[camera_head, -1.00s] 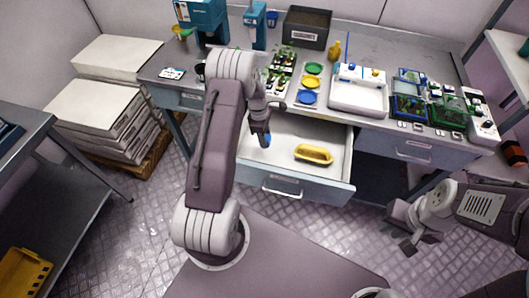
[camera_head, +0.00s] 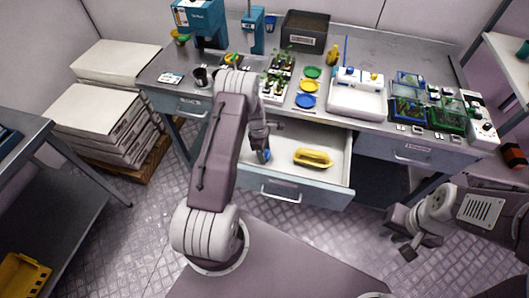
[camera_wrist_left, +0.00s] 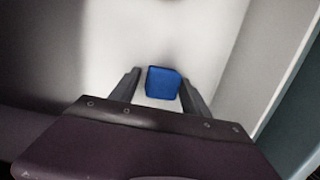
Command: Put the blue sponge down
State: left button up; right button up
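The blue sponge (camera_head: 264,156) is low in the open white drawer (camera_head: 285,165), at its left part. My left gripper (camera_head: 261,150) points down into the drawer over the sponge. In the left wrist view the blue sponge (camera_wrist_left: 163,82) sits between the two fingers of my left gripper (camera_wrist_left: 161,80). A narrow gap shows between the left finger and the sponge; the right finger is close beside it. The fingers look open around it. Whether its underside touches the drawer floor is hidden. My right gripper (camera_head: 408,250) is away at the right, its fingers too small to judge.
The drawer's front wall (camera_head: 290,192) and right wall (camera_head: 350,170) stand close by. The worktop above holds plates, plant racks and a white box (camera_head: 357,100).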

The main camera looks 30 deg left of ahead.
pick_arm(q)
notch_tip(320, 180, up, 12)
jog(key=a, duration=0.2)
jog(key=s+d+r+m, duration=0.4)
jog(key=s+d+m, duration=0.2)
jog(key=s+m, duration=0.3)
jog(key=s+d+r+m+y, duration=0.1)
jog(key=s+d+r+m, duration=0.3)
jog(key=s+d+m, duration=0.3)
jog(key=s+m, duration=0.2)
jog(key=m, duration=0.2)
jog(key=shift+s+r+t, duration=0.15)
jog(key=shift+r+t, duration=0.15)
jog(key=shift+t, duration=0.1)
jog(key=shift+d, duration=0.1)
